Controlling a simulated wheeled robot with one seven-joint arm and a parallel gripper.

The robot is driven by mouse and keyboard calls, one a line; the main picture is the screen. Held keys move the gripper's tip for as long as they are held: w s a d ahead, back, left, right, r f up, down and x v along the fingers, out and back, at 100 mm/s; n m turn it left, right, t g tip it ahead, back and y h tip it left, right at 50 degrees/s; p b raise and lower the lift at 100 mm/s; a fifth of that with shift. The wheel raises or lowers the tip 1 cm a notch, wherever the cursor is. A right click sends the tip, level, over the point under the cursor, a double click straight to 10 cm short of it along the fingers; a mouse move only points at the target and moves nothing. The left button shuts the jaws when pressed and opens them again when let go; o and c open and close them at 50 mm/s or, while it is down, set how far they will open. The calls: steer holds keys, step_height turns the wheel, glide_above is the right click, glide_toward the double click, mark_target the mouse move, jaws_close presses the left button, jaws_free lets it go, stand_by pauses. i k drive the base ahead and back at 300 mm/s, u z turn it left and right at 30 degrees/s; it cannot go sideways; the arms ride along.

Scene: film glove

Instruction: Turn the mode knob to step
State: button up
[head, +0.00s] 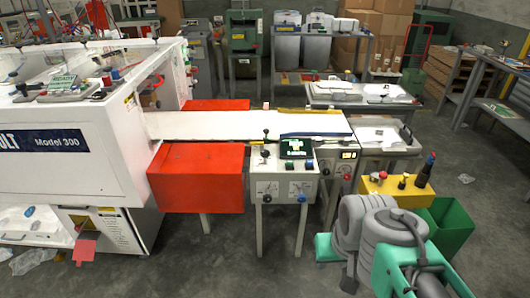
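A grey control panel (285,185) stands on legs in front of the white conveyor table, near the picture's middle. A small dark screen with green marks (296,148) sits at its top. My arm's grey and green links fill the lower right, right of the panel. My gripper cannot be made out.
Orange-red boxes (197,178) flank the conveyor table (230,126). A white machine (60,140) fills the left. A yellow box with buttons (395,187) and a green bin (445,226) stand near my arm at right. The floor in front of the panel is clear.

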mark_target(265, 153)
steer(key=u, duration=0.5)
steer(key=i, duration=0.5)
steer(key=u, duration=1.1)
steer(key=i, duration=2)
steer(key=z, duration=0.2)
